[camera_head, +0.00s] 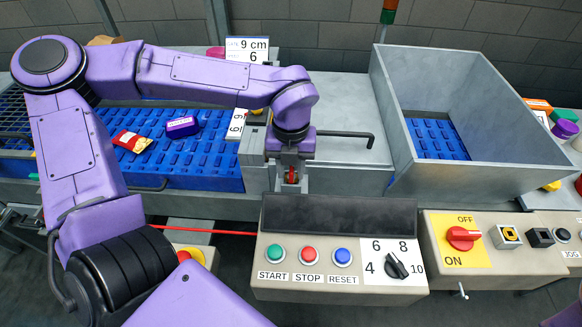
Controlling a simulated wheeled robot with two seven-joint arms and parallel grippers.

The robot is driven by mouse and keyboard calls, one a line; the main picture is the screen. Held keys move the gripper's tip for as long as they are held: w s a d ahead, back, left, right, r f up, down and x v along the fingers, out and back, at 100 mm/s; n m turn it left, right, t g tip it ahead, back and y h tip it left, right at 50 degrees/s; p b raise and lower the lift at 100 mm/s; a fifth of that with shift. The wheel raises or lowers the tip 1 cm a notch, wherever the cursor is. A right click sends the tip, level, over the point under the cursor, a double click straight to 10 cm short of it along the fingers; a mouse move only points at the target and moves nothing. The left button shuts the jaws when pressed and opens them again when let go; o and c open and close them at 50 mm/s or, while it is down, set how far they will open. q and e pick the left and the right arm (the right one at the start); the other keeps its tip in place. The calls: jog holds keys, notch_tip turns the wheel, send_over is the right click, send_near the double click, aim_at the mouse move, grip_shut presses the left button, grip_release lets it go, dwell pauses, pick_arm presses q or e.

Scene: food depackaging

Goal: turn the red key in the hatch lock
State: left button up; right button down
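The red key (291,174) shows as a small red patch on the grey hatch front, just above the dark panel of the control box. My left gripper (291,181) points down at it from above, with one finger on each side. The fingers are close together and appear shut on the key. The gripper and wrist hide the lock and most of the key, so its turn angle cannot be read.
A control box (340,287) with green, red and blue buttons and a black dial stands below the gripper. A red-yellow switch (463,238) is to its right. A bent handle (345,135) and a large grey hopper (480,175) lie right. A blue belt (200,165) carries packages left.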

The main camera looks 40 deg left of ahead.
pick_arm(q)
jog(key=shift+w, duration=0.1)
jog(key=shift+w+f, duration=0.1)
jog(key=shift+w, duration=0.05)
grip_shut()
jog(key=n+b, duration=0.1)
jog(key=n, duration=0.1)
jog(key=shift+f+n+b, duration=0.1)
jog(key=shift+n+b, duration=0.2)
jog(key=shift+n, duration=0.5)
